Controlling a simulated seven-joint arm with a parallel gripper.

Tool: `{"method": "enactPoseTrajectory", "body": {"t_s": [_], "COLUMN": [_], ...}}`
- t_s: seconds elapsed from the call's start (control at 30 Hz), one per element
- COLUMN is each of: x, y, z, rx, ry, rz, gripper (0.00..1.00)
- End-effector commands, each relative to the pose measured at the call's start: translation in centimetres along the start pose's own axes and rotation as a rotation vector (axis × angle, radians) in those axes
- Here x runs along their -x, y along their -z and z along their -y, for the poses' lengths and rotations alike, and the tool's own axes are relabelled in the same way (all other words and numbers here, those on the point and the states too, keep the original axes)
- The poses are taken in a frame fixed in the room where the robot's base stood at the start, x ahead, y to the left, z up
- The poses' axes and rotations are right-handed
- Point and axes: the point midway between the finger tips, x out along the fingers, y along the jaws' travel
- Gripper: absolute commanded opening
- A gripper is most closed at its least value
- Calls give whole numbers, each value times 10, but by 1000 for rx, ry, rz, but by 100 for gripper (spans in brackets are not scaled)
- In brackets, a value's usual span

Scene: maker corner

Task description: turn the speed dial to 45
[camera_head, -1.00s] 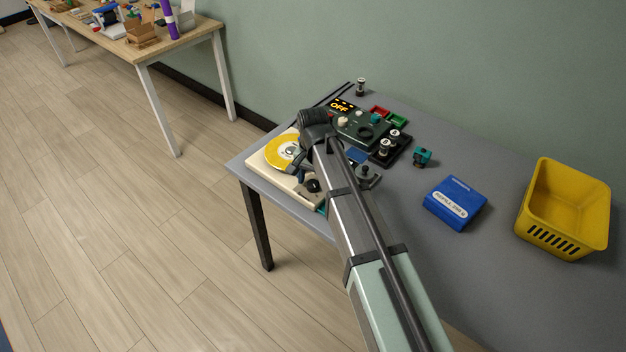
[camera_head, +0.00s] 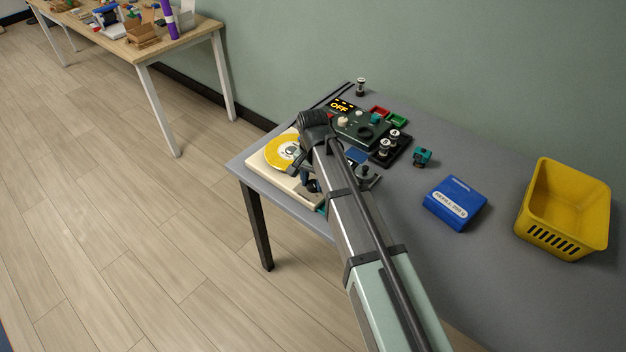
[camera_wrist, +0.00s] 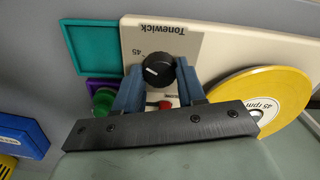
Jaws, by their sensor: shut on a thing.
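The cream turntable (camera_head: 262,160) sits at the near left corner of the grey table. The yellow record (camera_head: 280,153), labelled "45 rpm" in the wrist view (camera_wrist: 258,104), lies on it. The speed dial (camera_wrist: 158,68) is a black round knob with a short white mark, on a grey plate. The mark points left in the wrist view, roughly toward the printed "45" (camera_wrist: 136,54); exact alignment is unclear. My gripper (camera_wrist: 158,76) has its blue fingers on either side of the dial, shut on it. In the head view, my gripper (camera_head: 308,182) is partly hidden by my arm.
A dark control box with an "OFF" display (camera_head: 340,106) stands behind. Nearby are a black holder (camera_head: 382,157) and a small teal object (camera_head: 422,156). A blue box (camera_head: 455,203) and yellow basket (camera_head: 565,243) stand right. Bare table lies between them.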

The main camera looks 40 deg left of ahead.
Motion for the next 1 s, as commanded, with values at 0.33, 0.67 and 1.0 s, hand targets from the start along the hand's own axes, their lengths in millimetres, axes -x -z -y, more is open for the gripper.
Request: {"method": "enactPoseTrajectory", "body": {"t_s": [0.33,0.67,1.0], "x": [0,0,0], "y": [0,0,0], "z": [0,0,0], "rx": [93,98,97], "ry": [0,0,0], "rz": [1,1,1], "gripper": [9,47,65]}}
